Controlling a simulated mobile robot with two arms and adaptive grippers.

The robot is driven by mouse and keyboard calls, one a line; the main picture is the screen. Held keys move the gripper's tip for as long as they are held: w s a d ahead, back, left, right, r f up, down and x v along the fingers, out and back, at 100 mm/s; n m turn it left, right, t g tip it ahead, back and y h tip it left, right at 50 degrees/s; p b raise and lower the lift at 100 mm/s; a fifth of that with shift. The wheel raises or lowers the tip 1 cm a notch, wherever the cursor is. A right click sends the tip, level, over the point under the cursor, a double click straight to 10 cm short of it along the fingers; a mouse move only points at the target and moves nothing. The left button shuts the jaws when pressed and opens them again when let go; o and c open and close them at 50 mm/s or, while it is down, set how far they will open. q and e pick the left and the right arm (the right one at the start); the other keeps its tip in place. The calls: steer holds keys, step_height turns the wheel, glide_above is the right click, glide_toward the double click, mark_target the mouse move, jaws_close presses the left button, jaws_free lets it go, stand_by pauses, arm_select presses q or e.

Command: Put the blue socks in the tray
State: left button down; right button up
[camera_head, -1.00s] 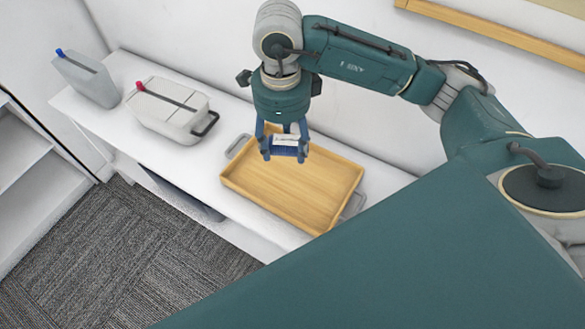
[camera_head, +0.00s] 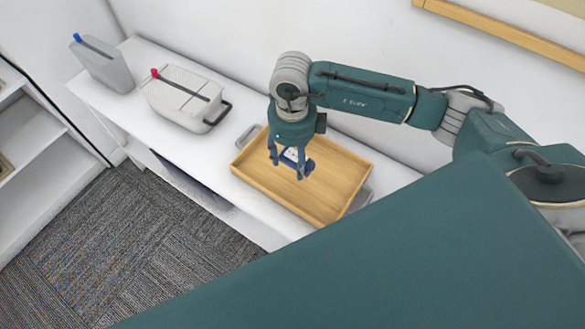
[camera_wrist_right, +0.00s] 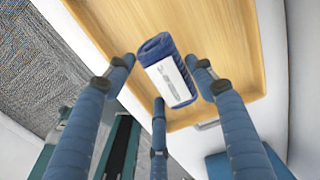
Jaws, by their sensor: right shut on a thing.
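The blue socks (camera_head: 292,156) are a small folded bundle with a white printed label. My right gripper (camera_head: 287,168) is shut on them, over the left back part of the wooden tray. In the right wrist view the socks (camera_wrist_right: 168,70) show among the fingers of the right gripper (camera_wrist_right: 163,78), with the tray's pale wood floor behind them. The tray (camera_head: 330,193) is shallow and rectangular, with grey handles. I cannot tell whether the socks touch its floor. My left gripper is not in view.
The tray stands on a white shelf top (camera_head: 237,196) against a white wall. A white-grey container with a red knob (camera_head: 185,100) and a grey one with a blue knob (camera_head: 103,64) stand to its left. Grey carpet (camera_head: 130,245) lies in front.

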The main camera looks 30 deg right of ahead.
step_height(320, 180, down, 6)
steer(key=shift+f, duration=0.15)
stand_by(0.3)
steer(key=shift+f, duration=0.2)
steer(key=o, duration=1.1)
steer(key=shift+r, duration=0.1)
steer(key=shift+r, duration=0.1)
